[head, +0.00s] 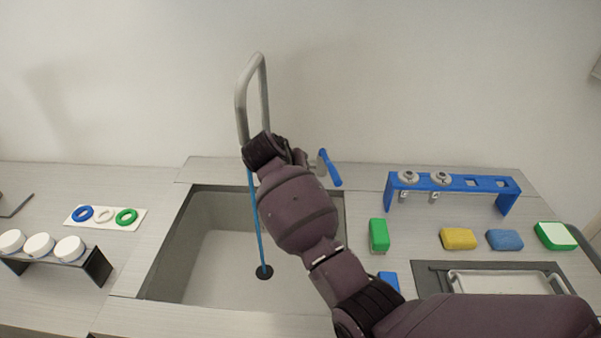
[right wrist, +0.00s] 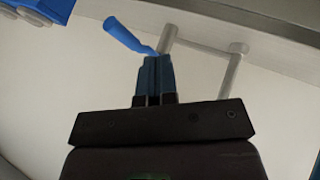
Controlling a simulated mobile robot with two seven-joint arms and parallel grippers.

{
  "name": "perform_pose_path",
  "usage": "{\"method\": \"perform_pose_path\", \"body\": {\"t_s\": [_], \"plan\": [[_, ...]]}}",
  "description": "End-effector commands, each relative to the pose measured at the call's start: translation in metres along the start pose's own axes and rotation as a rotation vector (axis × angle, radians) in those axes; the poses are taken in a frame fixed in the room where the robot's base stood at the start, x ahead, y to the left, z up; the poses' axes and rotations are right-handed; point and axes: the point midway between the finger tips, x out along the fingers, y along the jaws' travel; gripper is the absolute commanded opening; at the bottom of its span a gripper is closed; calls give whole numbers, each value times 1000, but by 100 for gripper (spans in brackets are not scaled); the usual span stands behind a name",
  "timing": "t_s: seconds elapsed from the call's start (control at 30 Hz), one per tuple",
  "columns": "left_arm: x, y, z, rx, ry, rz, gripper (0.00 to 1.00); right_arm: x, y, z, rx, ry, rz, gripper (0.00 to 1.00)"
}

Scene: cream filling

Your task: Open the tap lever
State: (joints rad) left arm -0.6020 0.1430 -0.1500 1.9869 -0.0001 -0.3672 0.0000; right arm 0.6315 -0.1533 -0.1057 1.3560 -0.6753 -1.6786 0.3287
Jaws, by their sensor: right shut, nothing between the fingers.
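The grey tap spout (head: 242,105) rises behind the sink in a tall bend. Its blue lever (head: 330,168) is to the right of the spout and slants down to the right. In the right wrist view the blue lever (right wrist: 125,36) lies just beyond the tips of my right gripper (right wrist: 153,60); I cannot tell whether they touch. My right gripper is shut and empty, its fingers together. In the head view my right arm hides the gripper and part of the tap. A thin blue line like a water stream (head: 257,235) runs down to the drain. My left gripper is not in view.
The sink basin (head: 215,255) lies below the tap. At right are a blue rack (head: 460,182), a green block (head: 379,235), yellow (head: 458,239) and blue sponges (head: 504,240). Coloured rings (head: 126,217) and white round pieces (head: 70,248) sit at left.

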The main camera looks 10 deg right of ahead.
Motion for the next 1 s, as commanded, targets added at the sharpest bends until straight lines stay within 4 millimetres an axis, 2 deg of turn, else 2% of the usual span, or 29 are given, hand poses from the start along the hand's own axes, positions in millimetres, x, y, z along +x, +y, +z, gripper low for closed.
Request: {"method": "perform_pose_path", "body": {"t_s": [0.4,0.5,0.63,1.0], "plan": [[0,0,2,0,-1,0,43,74,1,0,0,-1,1,0],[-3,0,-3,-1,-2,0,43,76,18,-3,3,1,2,0],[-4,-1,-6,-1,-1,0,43,80,30,-4,2,1,0,0],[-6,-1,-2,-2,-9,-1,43,84,38,-4,1,1,-1,0]]}}
